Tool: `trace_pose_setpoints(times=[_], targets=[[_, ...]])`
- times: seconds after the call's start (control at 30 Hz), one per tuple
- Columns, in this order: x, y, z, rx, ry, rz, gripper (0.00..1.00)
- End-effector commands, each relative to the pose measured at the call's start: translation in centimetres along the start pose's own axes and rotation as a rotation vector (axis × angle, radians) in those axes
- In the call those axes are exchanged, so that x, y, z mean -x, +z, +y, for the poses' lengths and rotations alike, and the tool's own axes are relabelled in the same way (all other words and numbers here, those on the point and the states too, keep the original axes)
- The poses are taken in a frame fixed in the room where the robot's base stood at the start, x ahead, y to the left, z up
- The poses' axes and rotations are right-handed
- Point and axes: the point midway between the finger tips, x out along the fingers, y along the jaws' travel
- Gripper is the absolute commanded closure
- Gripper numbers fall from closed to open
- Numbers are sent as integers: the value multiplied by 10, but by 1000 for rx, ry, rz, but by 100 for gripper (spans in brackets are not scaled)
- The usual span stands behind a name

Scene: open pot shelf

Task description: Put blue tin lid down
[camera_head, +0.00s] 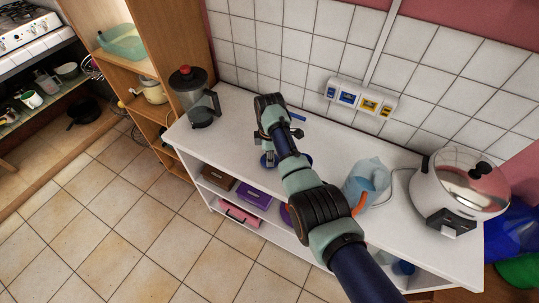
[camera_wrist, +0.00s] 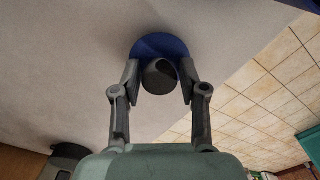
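A blue tin lid (camera_wrist: 160,43) with a round dark knob (camera_wrist: 159,76) shows in the wrist view, over the white worktop. My gripper (camera_wrist: 159,80) has its two fingers on either side of the knob, very close to it. I cannot tell whether they press on it. In the head view my gripper (camera_head: 270,148) is low over the worktop. The blue lid (camera_head: 267,160) shows partly beneath it, at or just above the surface; the arm hides much of it.
On the white worktop (camera_head: 240,127) a blender (camera_head: 196,95) stands left, a blue jug (camera_head: 366,180) and a white cooker (camera_head: 457,188) right. A small blue item (camera_head: 297,116) lies near the tiled wall. Worktop between blender and gripper is clear.

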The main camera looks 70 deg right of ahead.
Motion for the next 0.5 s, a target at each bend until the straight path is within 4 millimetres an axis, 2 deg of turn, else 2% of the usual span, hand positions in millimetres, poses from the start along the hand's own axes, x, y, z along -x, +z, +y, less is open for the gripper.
trace_pose_setpoints(times=[0.33, 0.43, 0.5], targets=[[2, 0, 0, 0, 0, 0, 42], [12, 0, 1, 0, 2, 0, 42], [26, 0, 1, 0, 3, 1, 42]])
